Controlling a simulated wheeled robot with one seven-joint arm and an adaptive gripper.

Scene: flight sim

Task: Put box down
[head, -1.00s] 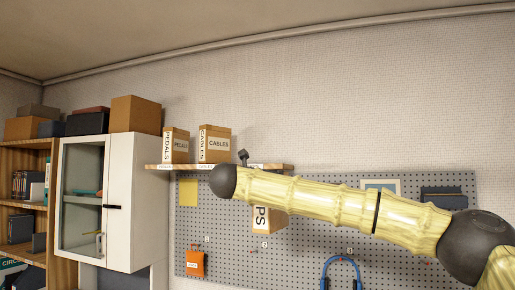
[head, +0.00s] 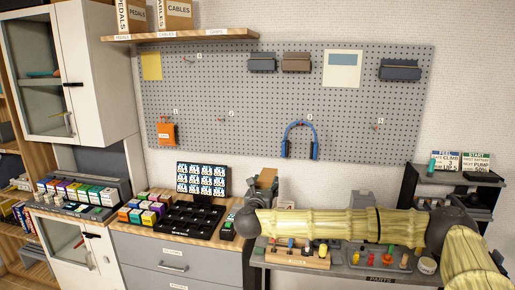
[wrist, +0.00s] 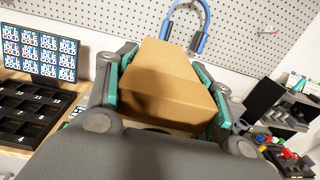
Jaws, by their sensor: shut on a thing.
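A plain brown cardboard box (wrist: 165,88) fills the middle of the wrist view. My gripper (wrist: 163,62) is shut on it, with one teal-lined finger against each side. In the head view, part of the box (head: 267,177) shows above my arm, in front of the lower wall behind the workbench. My arm hides most of the gripper and the lower part of the box there. No label shows on the faces in view. The wall shelf (head: 190,35) bears a pedals box (head: 131,16) and a cables box (head: 175,14) at its left; its right part is bare.
A pegboard (head: 240,90) with headphones (head: 300,138) and an orange pouch (head: 166,131) hangs below the shelf. The wooden counter holds a black compartment tray (head: 188,220) and several small boxes. A grey bench at the right is crowded with tools. A white cabinet (head: 105,60) stands left.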

